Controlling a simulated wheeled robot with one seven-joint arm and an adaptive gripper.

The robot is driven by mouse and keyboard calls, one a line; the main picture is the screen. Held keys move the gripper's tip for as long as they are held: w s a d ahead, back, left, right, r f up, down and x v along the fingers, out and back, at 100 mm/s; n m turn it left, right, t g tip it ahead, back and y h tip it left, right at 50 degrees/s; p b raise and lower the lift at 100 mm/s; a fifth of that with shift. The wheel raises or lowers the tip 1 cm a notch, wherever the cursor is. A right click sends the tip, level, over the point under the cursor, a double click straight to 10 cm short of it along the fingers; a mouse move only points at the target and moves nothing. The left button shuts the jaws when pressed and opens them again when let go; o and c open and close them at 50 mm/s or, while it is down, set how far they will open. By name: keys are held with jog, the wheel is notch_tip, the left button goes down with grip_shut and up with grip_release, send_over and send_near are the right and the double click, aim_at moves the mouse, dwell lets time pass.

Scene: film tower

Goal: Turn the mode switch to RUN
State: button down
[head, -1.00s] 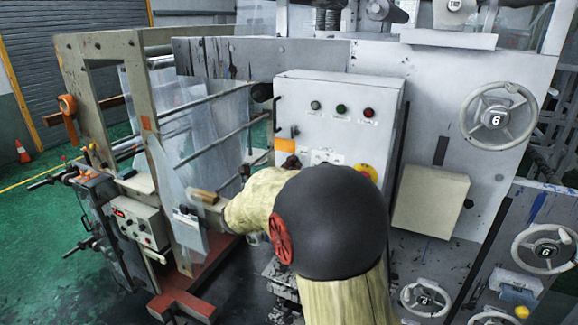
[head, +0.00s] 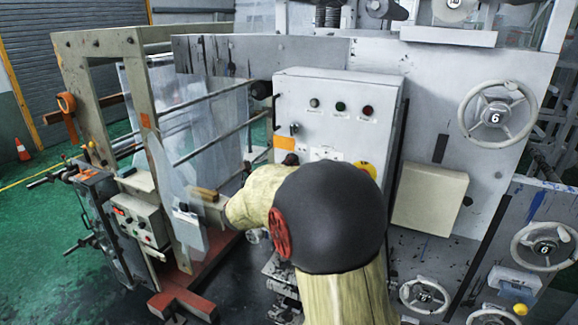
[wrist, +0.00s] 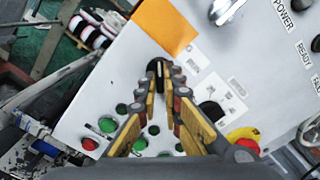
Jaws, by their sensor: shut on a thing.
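The mode switch (wrist: 155,68) appears to be the black knob on the light grey panel, just below the orange tag, in the wrist view. My gripper (wrist: 164,74) has its fingertips closed around this knob, one on each side. The knob looks roughly upright in the wrist picture. The plate beside it is too small to read, so its setting cannot be told.
The control cabinet (head: 340,92) stands ahead. An orange tag (wrist: 163,24), a second black knob (wrist: 211,112), a red button on yellow (wrist: 243,136), and green and red buttons lie close to my fingers. A roller frame (head: 140,80) stands left; green floor is open far left.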

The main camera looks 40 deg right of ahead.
jog(key=shift+m+b, duration=0.3)
jog(key=shift+b, duration=0.15)
jog(key=m+b, duration=0.5)
jog(key=b, duration=0.3)
jog(key=m+b, duration=0.6)
jog(key=b, duration=0.3)
jog(key=m+b, duration=0.6)
jog(key=b, duration=0.2)
jog(key=shift+w+a+f, duration=0.1)
jog(key=shift+w+a, duration=0.05)
jog(key=shift+w, duration=0.2)
jog(key=shift+m+b, duration=0.3)
jog(key=c, duration=2)
grip_release()
jog(key=shift+o, duration=0.2)
jog(key=v, duration=1.2)
